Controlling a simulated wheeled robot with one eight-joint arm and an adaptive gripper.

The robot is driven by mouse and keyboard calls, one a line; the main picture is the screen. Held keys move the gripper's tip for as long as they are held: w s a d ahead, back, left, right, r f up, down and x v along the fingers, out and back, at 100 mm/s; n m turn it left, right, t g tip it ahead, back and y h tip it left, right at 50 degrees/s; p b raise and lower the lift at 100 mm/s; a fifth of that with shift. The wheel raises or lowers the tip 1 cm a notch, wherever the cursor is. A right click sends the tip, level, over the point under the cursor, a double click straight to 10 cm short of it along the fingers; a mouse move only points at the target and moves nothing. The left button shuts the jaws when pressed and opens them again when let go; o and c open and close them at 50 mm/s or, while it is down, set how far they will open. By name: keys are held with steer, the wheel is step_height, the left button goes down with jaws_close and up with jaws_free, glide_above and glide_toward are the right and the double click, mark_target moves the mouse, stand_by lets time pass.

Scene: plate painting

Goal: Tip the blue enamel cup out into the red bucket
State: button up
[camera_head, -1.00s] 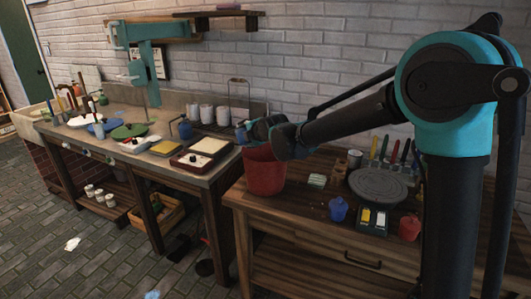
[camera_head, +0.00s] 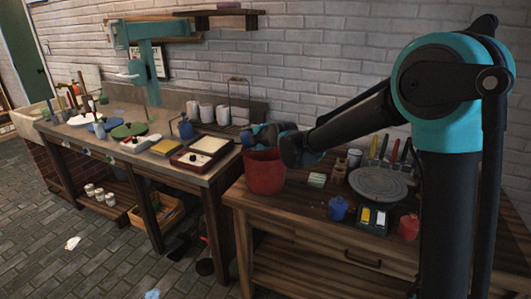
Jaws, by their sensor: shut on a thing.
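The red bucket (camera_head: 265,177) stands upright on the near left part of the wooden table. My gripper (camera_head: 257,135) is over the bucket's rim and partly hides its opening. A small blue shape, apparently the blue enamel cup (camera_head: 247,138), shows at the gripper's tip, at the bucket's upper left edge. The gripper is shut on it. The cup is small and partly covered, so its tilt and contents cannot be made out. The inside of the bucket is hidden.
The table (camera_head: 290,219) also holds a grey turntable (camera_head: 378,183), a blue pot (camera_head: 338,208), a red pot (camera_head: 408,227) and paint blocks (camera_head: 375,217). A long bench (camera_head: 215,180) with trays and white cups stands at the left.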

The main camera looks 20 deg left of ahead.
steer(key=shift+w+d+f, duration=0.15)
steer(key=shift+w+d+r+m+y+p, duration=0.1)
steer(key=shift+d+r+m+y+p, duration=0.25)
steer(key=shift+m+y, duration=0.3)
stand_by(0.5)
steer(key=shift+w+d+r+m+y, duration=0.1)
steer(key=shift+r+m+y, duration=0.15)
steer(key=shift+m, duration=0.2)
steer(key=shift+g, duration=0.3)
steer(key=shift+w+d+r+m+y, duration=0.2)
steer(key=shift+w+d+m+y, duration=0.15)
steer(key=shift+m+y, duration=0.35)
steer(key=shift+s+a+f+n+h, duration=0.1)
steer(key=shift+s+a+n+h, duration=0.2)
steer(key=shift+n+h, duration=0.1)
steer(key=shift+s+a+f+n+h, duration=0.15)
steer(key=shift+f+n+h, duration=0.1)
steer(key=shift+n+h, duration=0.25)
steer(key=shift+a+f, duration=0.1)
